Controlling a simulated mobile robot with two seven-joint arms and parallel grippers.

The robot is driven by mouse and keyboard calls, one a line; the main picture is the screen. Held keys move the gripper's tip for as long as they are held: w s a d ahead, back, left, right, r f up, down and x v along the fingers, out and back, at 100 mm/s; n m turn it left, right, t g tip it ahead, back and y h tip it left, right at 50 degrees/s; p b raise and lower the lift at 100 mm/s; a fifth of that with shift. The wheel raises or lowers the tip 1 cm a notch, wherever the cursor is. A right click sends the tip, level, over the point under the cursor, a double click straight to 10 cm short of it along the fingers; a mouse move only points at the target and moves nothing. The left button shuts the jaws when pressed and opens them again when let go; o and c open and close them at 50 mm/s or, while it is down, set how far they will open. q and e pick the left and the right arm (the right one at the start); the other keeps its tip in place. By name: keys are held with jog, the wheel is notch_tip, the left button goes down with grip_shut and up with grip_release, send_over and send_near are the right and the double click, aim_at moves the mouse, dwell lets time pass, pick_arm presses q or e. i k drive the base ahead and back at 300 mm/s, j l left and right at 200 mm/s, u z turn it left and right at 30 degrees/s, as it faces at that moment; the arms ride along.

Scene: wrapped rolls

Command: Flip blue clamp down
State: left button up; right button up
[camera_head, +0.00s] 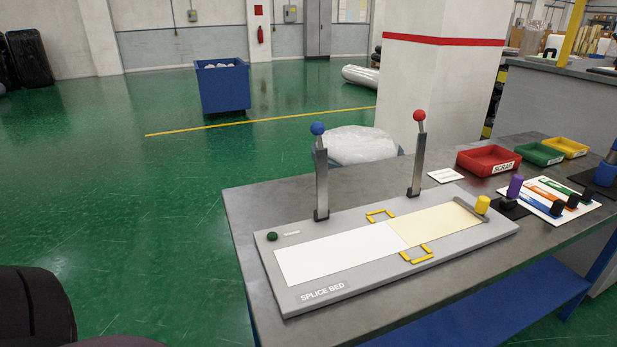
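The blue clamp (321,180) stands upright at the back left of the grey splice bed (430,272), topped by a blue ball knob (317,128). Its arm is raised clear of the bed surface. The red clamp (416,162) also stands upright, further right along the back edge, with a red ball knob (419,115). A white sheet (335,252) and a cream sheet (438,223) lie on the bed, meeting between yellow brackets. Neither of my grippers is in view.
A green button (272,236) is at the bed's left end. A yellow-capped piece (482,204) is at its right end. Right on the table (255,210) are a red scrap tray (488,160), green and yellow trays and coloured tools. Space left of the table is open floor.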

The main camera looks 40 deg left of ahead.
aim_at(317, 129)
jog(key=j+z, duration=0.1)
jog(key=j, duration=0.75)
jog(key=j+z, duration=0.15)
jog(key=j, duration=0.75)
jog(key=k, duration=0.05)
